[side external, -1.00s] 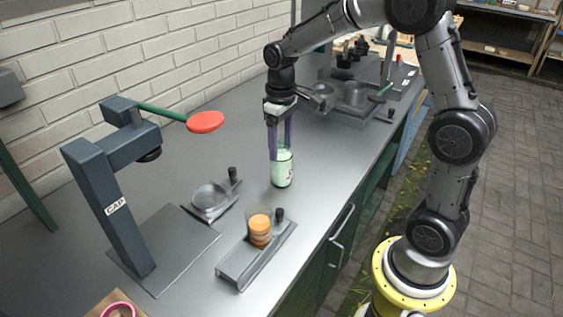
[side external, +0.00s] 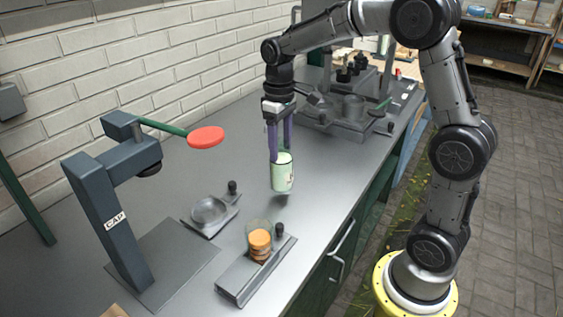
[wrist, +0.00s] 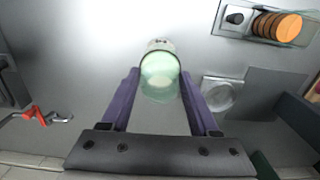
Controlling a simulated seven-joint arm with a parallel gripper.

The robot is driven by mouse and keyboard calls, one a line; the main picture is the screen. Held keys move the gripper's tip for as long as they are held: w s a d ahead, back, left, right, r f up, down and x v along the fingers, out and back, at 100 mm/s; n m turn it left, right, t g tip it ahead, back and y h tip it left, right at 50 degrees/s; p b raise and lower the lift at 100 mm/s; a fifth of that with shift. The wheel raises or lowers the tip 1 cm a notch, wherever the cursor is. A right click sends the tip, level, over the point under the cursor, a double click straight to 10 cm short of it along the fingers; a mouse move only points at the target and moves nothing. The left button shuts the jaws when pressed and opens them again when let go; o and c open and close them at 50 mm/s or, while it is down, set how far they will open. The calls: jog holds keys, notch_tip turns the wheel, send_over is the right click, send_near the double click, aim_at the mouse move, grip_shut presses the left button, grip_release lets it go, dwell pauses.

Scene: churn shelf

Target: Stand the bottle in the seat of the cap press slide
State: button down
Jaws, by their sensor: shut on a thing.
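My gripper (side external: 281,155) is shut on the bottle (side external: 282,178), a pale green, clear-walled container. It holds the bottle upright, apparently just above the bench. In the wrist view the bottle (wrist: 160,76) sits between the two purple fingers (wrist: 160,98). The cap press (side external: 112,215) is a dark blue-grey stand labelled CAP, with a red paddle (side external: 206,137) on a green lever. The press slide's round seat (side external: 209,211) is a shallow grey dish, empty, to the left of and nearer than the bottle. It also shows in the wrist view (wrist: 220,95), right of the bottle.
A clear holder with stacked orange discs (side external: 259,242) stands on a grey rail (side external: 255,270) at the front. A small black knob (side external: 232,186) stands beside the seat. Another grey station (side external: 350,118) is at the back.

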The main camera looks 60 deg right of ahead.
jog(key=w+a+r+n, duration=0.3)
jog(key=w+a+r, duration=0.2)
jog(key=w+a, duration=0.3)
jog(key=w+a+f+n, duration=0.2)
jog(key=a+f, duration=0.1)
jog(key=a, duration=0.5)
jog(key=shift+a+f, duration=0.35)
jog(key=shift+f, duration=0.1)
jog(key=shift+f, duration=0.55)
dwell(0.3)
